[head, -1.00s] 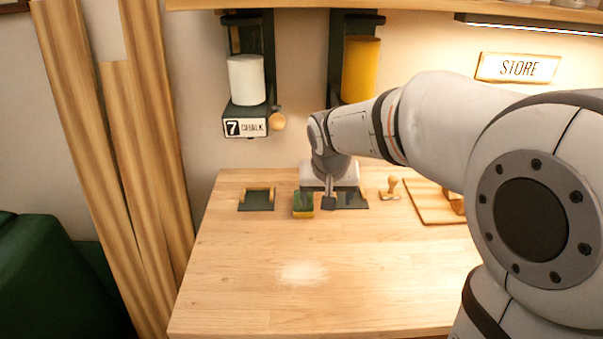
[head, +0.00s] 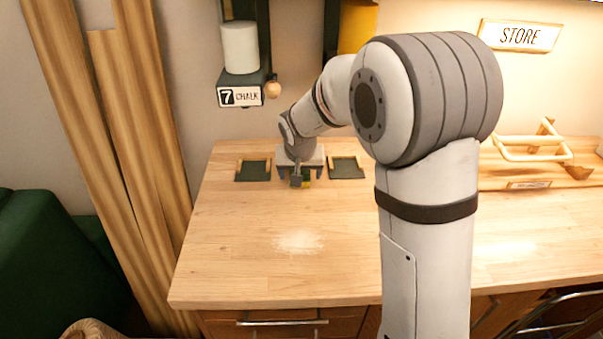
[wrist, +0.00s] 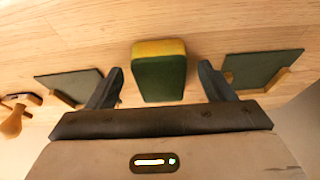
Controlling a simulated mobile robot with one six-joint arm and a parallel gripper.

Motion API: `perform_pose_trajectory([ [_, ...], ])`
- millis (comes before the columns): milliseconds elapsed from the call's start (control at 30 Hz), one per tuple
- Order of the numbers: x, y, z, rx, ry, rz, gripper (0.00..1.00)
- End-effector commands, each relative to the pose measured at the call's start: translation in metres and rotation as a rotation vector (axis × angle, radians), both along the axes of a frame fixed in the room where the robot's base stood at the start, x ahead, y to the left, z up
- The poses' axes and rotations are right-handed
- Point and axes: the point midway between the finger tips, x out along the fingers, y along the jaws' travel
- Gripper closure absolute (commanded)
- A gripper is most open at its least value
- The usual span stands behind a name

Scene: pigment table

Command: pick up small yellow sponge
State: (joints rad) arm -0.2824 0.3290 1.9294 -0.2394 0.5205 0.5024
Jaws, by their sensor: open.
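The small sponge (wrist: 160,76) lies on the table between the two fingers of my gripper (wrist: 161,84) in the wrist view. It has a dark green face and a yellow layer along one edge. The fingers are open, with a gap on each side of the sponge. In the head view my gripper (head: 297,178) is low over the back of the table. There it hides most of the sponge; only a bit of yellow (head: 307,183) shows beside it.
Dark trays with wooden edges stand left (head: 253,170) and right (head: 346,168) of the sponge. A white powder patch (head: 298,241) lies on the table front. A chalk holder (head: 241,92) hangs on the wall above. A wooden rack (head: 530,150) stands at the right.

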Motion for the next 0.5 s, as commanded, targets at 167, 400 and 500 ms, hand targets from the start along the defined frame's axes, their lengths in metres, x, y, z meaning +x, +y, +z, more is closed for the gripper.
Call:
perform_pose_trajectory([
  [167, -0.0001, 0.0001, -0.0001, 0.0, 0.0, 0.001, 0.25],
  [400, -0.0002, 0.0005, -0.0001, 0.0, 0.0, 0.001, 0.43],
  [500, -0.0003, 0.0006, 0.0, -0.001, 0.0, 0.002, 0.52],
])
